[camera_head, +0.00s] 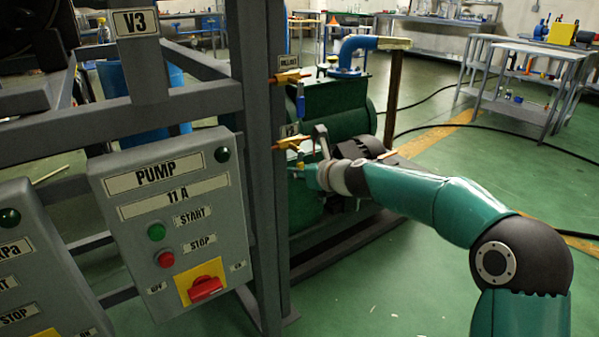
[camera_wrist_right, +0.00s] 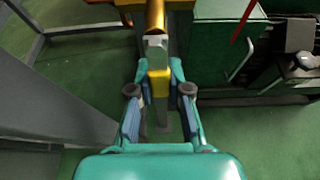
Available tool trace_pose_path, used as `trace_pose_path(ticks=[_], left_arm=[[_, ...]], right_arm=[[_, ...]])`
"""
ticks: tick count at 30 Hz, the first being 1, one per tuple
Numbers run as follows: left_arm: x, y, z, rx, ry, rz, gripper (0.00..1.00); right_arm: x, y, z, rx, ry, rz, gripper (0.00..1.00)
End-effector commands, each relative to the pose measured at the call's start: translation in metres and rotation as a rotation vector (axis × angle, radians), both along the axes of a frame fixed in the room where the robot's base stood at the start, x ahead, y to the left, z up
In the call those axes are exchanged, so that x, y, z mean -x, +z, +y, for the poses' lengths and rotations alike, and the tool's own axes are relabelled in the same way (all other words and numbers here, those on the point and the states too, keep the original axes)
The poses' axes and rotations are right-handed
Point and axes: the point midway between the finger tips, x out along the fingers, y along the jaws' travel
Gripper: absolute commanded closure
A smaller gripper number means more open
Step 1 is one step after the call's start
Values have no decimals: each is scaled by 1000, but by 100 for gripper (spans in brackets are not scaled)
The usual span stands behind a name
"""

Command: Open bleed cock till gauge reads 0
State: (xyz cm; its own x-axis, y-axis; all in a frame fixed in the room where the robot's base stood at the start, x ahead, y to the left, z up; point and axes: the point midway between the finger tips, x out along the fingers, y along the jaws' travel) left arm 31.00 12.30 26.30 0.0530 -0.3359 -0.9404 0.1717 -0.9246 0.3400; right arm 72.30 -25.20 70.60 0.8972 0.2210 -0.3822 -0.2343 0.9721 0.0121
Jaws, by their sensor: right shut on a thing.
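A brass cock (camera_head: 291,143) with a yellow handle sits low on the grey upright of the frame. I take it as the bleed cock, but its small tag cannot be read clearly. In the right wrist view, the yellow handle (camera_wrist_right: 159,84) lies between the fingers of my right gripper (camera_wrist_right: 159,92), which is shut on it. In the head view, my right gripper (camera_head: 308,172) is beside the cock, partly hidden by the wrist. A second brass cock (camera_head: 291,77) is higher on the same upright. No gauge shows. My left gripper is out of view.
A grey pump panel (camera_head: 173,215) with a green start button, a red stop button and a red switch stands left of the upright. A green pump (camera_head: 345,110) with a blue pipe is behind the cock. Open green floor lies to the right, with benches beyond.

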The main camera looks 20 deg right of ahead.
Motion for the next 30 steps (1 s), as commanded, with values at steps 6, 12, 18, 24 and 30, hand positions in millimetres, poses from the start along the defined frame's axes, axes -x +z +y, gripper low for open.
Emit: trace_pose_path(ticks=[6, 12, 18, 24, 30], left_arm=[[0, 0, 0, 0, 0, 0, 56], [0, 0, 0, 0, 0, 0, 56], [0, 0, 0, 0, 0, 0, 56], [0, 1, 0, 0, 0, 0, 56], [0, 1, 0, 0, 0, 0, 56]], right_arm=[[2, -6, -1, -6, 1, 13, 80], [1, -4, 0, -4, 1, 9, 56], [1, -3, 0, -3, 0, 6, 56], [9, 3, -2, -1, 0, 3, 56], [39, 16, -10, -2, -1, 3, 56]])
